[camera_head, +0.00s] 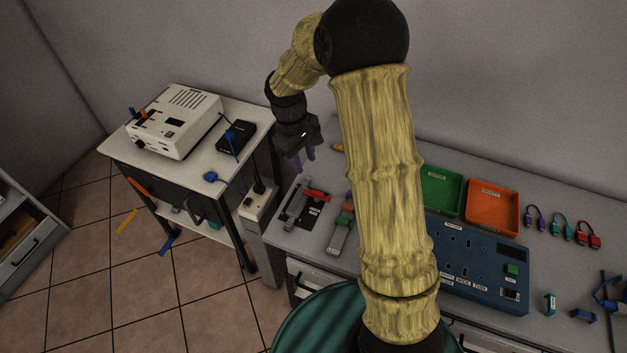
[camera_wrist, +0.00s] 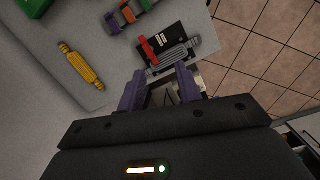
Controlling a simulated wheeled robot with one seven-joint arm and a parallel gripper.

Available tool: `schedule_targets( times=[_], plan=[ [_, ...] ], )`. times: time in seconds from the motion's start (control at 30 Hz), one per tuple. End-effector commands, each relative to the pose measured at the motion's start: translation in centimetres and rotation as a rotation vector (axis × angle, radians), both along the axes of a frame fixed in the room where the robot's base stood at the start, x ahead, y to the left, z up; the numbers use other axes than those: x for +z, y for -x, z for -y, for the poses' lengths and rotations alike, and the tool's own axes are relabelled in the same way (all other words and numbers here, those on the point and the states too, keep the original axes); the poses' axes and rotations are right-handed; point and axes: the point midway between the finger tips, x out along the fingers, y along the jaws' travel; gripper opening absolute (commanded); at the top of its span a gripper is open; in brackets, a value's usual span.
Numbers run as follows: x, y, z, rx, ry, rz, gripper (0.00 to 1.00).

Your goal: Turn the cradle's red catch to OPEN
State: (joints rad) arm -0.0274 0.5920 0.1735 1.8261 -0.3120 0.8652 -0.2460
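The cradle (camera_head: 294,204) is a grey ribbed holder at the near left corner of the workbench, beside a black plate (camera_head: 312,212) with small white labels. The red catch (camera_head: 317,194) is a short red bar lying across that plate. In the wrist view the red catch (camera_wrist: 148,50) lies at an angle to the grey cradle (camera_wrist: 178,54), just beyond my fingertips. The lettering is too small to read. My gripper (camera_head: 304,157) hangs above the bench, behind the cradle in the head view. Its purple fingers (camera_wrist: 158,82) are apart with nothing held between them.
A yellow piece (camera_wrist: 82,67) lies on the bench. A grey strip with coloured blocks (camera_head: 341,228) is right of the cradle. A blue panel (camera_head: 465,262), green tray (camera_head: 440,187) and orange tray (camera_head: 492,208) stand farther right. A side table (camera_head: 195,171) holds a white device (camera_head: 178,122).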

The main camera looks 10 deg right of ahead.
Motion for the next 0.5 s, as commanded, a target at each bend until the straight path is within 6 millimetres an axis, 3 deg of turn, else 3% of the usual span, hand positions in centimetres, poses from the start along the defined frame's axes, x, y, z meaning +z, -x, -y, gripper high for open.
schedule_targets(
  times=[0.1, 0.23, 0.5],
  plan=[
    [-0.4, -3.2, -0.9, 0.105, 0.035, -0.072, 0.35],
    [-1.5, -5.9, -1.6, 0.200, 0.073, -0.143, 0.35],
    [-3.1, -8.3, -1.9, 0.284, 0.113, -0.218, 0.35]
  ],
)
